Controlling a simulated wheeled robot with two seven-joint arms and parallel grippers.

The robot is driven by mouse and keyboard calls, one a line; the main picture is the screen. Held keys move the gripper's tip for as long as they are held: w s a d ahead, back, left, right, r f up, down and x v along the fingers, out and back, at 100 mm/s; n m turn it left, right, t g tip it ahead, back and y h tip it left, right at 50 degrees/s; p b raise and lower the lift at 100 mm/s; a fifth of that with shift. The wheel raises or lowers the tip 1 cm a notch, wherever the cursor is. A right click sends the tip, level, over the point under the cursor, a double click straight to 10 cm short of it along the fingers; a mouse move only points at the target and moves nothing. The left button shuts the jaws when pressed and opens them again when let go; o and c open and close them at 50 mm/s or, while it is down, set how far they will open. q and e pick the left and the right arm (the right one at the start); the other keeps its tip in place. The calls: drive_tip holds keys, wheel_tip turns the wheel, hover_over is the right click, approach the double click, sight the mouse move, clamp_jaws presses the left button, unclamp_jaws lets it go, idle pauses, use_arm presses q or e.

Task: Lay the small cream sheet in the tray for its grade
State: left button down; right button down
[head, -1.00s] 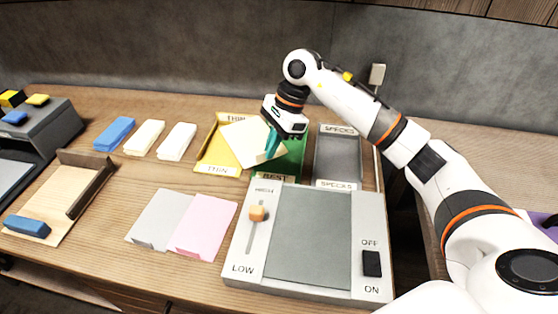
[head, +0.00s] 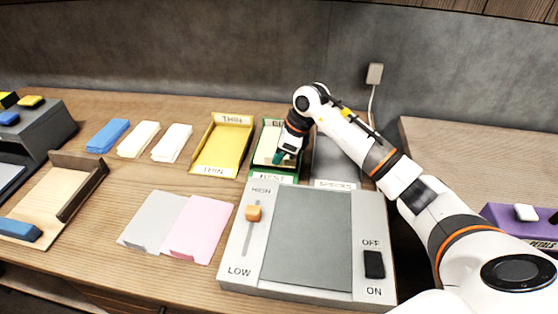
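The small cream sheet (head: 267,147) is in the green tray labelled BEST (head: 273,177), the middle of three trays. My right gripper (head: 284,157) is low at the right side of that tray, at the sheet's edge. Its fingertips are small and partly hidden, so I cannot tell whether they still grip the sheet. The yellow THIN tray (head: 222,146) on the left is empty. The grey SPECKS tray (head: 327,160) on the right is partly behind my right arm. My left gripper is not in view.
A light panel (head: 312,240) with an orange slider (head: 253,213) and a black switch (head: 374,264) stands in front of the trays. Grey (head: 152,222) and pink (head: 199,230) sheets lie left of it.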

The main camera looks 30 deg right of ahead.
drive_tip(key=shift+f, duration=1.15)
drive_tip(key=c, duration=2.1)
unclamp_jaws()
drive_tip(key=shift+f, duration=0.15)
drive_tip(key=o, duration=0.5)
drive_tip(key=shift+c, duration=0.2)
drive_tip(key=shift+r, duration=0.35)
drive_tip(key=v, duration=1.1)
drive_tip(key=shift+d+r+b, duration=0.15)
drive_tip(key=shift+r+b, duration=0.15)
drive_tip(key=shift+r, duration=0.05)
